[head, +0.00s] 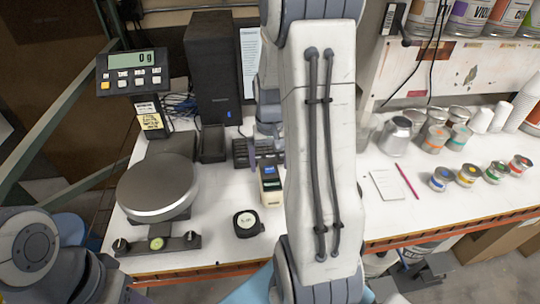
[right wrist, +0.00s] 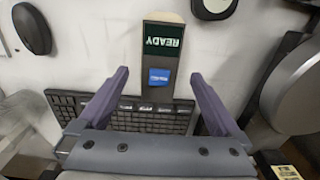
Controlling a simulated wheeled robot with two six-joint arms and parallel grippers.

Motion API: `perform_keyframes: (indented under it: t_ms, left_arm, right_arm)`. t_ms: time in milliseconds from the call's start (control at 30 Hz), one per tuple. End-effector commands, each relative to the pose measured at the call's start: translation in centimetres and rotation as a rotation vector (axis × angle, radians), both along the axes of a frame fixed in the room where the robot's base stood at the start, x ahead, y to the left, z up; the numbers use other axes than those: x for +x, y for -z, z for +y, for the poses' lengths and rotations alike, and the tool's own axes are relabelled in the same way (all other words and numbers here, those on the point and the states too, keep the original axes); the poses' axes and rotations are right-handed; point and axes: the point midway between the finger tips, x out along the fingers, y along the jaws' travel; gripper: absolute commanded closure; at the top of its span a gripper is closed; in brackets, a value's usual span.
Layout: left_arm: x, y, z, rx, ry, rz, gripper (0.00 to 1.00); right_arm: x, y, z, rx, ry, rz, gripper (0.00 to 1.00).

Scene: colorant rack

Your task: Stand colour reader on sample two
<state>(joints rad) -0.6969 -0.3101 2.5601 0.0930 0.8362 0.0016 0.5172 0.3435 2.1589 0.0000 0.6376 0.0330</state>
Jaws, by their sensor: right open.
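The colour reader (head: 270,186) is a slim pale device with a dark screen reading READY and a blue patch. It lies on the white bench just in front of the keyboard. In the right wrist view the reader (right wrist: 163,60) lies between the fingers of my right gripper (right wrist: 160,75), with a gap on both sides. The gripper is open and empty. In the head view my right gripper (head: 266,158) is partly hidden by my arm. Several small colour-banded cans (head: 468,175) stand in a row at the right; I cannot tell which thing is sample two. My left gripper is out of view.
The round scale (head: 158,188) stands left of the reader. A notepad (head: 388,187) and a red pencil (head: 407,182) lie on the right side.

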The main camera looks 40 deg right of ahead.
Motion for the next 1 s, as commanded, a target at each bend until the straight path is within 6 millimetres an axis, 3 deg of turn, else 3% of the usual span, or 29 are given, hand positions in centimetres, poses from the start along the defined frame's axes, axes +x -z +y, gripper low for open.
perform_keyframes:
  t_ms: [200,467,567,667,767,900,1000]
  left_arm:
    - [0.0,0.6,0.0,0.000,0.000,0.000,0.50]
    - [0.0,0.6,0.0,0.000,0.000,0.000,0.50]
    - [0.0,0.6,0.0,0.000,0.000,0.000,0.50]
    - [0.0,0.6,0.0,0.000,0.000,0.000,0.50]
    - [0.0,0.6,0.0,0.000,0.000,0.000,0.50]
    - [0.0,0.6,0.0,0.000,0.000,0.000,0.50]
    - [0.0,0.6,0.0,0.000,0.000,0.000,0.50]
  right_arm:
    - [0.1,-3.1,0.0,-0.002,0.000,-0.003,0.00]
    - [0.0,-3.9,0.1,0.001,-0.002,0.001,0.00]
    - [0.3,-4.2,1.5,0.001,-0.041,-0.003,0.00]
    - [0.7,-5.0,5.7,0.004,-0.152,-0.011,0.00]
    - [0.1,-6.1,12.1,0.011,-0.329,-0.023,0.00]
    - [-3.3,-7.3,20.8,0.028,-0.609,-0.039,0.00]
    - [-7.0,-7.7,25.4,0.041,-0.800,-0.047,0.00]
